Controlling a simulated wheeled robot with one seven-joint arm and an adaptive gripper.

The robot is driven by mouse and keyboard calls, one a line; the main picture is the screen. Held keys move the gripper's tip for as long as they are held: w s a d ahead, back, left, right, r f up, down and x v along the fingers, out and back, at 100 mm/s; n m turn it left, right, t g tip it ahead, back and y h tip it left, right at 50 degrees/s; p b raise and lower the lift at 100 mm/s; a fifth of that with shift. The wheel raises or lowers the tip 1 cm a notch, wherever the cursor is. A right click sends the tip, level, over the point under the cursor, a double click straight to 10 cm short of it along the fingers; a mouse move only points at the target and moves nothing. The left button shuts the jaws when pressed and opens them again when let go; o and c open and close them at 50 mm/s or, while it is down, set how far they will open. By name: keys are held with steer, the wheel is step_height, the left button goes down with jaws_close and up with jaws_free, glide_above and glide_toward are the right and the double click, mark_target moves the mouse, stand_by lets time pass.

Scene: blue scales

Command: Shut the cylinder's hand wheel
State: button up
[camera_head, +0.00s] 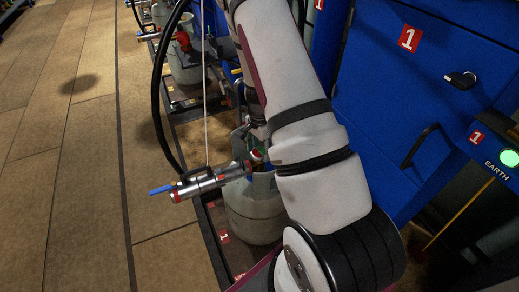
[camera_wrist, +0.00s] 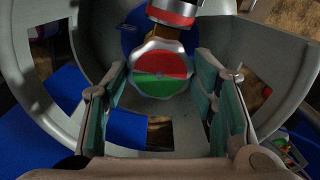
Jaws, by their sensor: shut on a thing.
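The grey gas cylinder (camera_head: 252,212) stands on a dark scale at the middle of the head view, partly behind my arm. In the wrist view, its hand wheel (camera_wrist: 160,68) shows a round face, red in the upper half and green in the lower. The cylinder's pale collar (camera_wrist: 55,95) curves around it. My gripper (camera_wrist: 162,80) reaches into the collar with a finger on each side of the wheel, shut on it. The finger contact is hard to make out in the wrist view. In the head view, the gripper is largely hidden by my arm.
A silver connector with a blue lever (camera_head: 160,189) sticks out left of the cylinder, with a black hose (camera_head: 158,100) above it. Another cylinder (camera_head: 186,66) stands behind. A blue cabinet (camera_head: 440,75) closes off the right. The tiled floor at left is clear.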

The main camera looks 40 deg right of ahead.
mark_target(259, 152)
steer(key=o, duration=1.1)
steer(key=shift+o, duration=0.2)
step_height(259, 152, up, 12)
